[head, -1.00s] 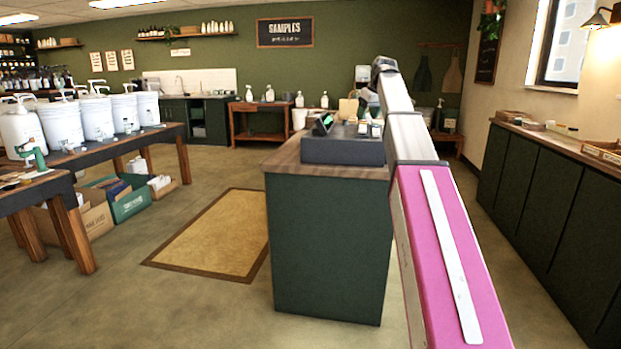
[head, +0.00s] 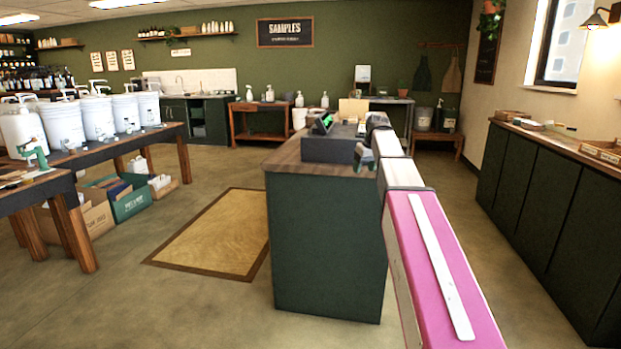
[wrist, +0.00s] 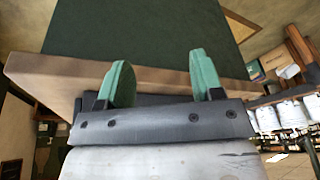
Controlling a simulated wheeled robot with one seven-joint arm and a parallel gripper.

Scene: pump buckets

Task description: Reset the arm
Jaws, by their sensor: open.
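My gripper (wrist: 162,78) shows in the wrist view with its two green fingers apart and nothing between them. It is beside the counter's wooden top edge (wrist: 40,78), with the dark green side panel (wrist: 140,30) beyond the fingers. Whether the fingers touch the edge I cannot tell. In the head view my arm reaches forward along the right side of the green counter (head: 325,245), and its far end is lower than the wall behind.
A dark till box (head: 328,150) stands on the counter. White pump buckets (head: 62,124) line the table at left, with boxes (head: 128,200) beneath. A low cabinet (head: 540,195) runs along the right wall. Floor around the tan mat (head: 215,232) is clear.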

